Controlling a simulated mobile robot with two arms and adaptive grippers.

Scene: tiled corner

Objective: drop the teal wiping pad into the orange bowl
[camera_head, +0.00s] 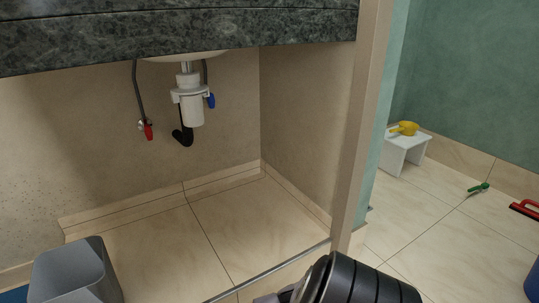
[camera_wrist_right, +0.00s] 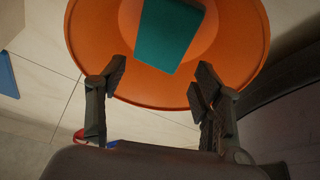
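The orange bowl (camera_wrist_right: 240,45) fills the upper middle of the right wrist view, its top cut off by the frame. The teal wiping pad (camera_wrist_right: 168,35) shows within the bowl's outline, partly cut off at the top. I cannot tell whether it rests on the bowl's bottom or is above it. My right gripper (camera_wrist_right: 158,77) is open, its two fingers wide apart over the near rim of the bowl. The pad lies beyond the fingertips, with nothing visible between the fingers but the bowl. The bowl and pad are not in the head view. My left gripper is not in view.
A grey bin (camera_head: 72,272) stands at lower left, under the stone counter (camera_head: 180,35) with its drain pipe (camera_head: 190,105). A partition edge (camera_head: 362,120) divides off the right area, where a white stool (camera_head: 404,150) carries a yellow scoop (camera_head: 404,128). Tiles between are mostly clear.

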